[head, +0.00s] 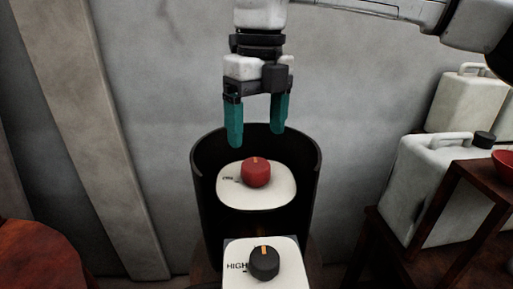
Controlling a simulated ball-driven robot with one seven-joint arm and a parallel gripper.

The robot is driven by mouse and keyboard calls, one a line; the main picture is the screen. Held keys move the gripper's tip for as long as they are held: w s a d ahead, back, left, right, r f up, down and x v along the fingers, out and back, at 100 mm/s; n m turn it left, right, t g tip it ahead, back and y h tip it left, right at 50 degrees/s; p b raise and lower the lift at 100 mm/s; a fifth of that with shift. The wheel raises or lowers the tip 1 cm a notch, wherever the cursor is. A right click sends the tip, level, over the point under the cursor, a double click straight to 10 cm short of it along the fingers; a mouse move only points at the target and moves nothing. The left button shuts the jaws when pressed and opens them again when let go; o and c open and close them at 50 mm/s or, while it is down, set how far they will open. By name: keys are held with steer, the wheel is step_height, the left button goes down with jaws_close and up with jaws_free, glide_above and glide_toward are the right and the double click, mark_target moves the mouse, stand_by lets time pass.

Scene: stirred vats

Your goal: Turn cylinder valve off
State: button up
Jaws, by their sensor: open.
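The cylinder valve looks to be the round red knob (257,172) with a small orange mark at its top. It sits on a white rounded plate (231,200) with small lettering at its left, too small to read. A dark open-fronted cylindrical shroud (311,185) curves around the plate. My gripper (257,138) points down above the red knob. Its two teal fingers are apart, one on each side of the knob's line, with nothing between them. The fingertips appear above or behind the knob, not touching it; exact depth is hard to tell.
A black knob (264,263) with an orange mark stands in front on a white panel (237,282) lettered "HIGH". Pale jerrycans (425,185) and a dark wooden stand (462,205) with a red bowl (504,161) are at right. A reddish-brown surface (38,250) is at lower left.

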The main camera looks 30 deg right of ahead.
mark_target(258, 163)
steer(key=shift+r, duration=2.2)
steer(key=shift+s+f, duration=0.1)
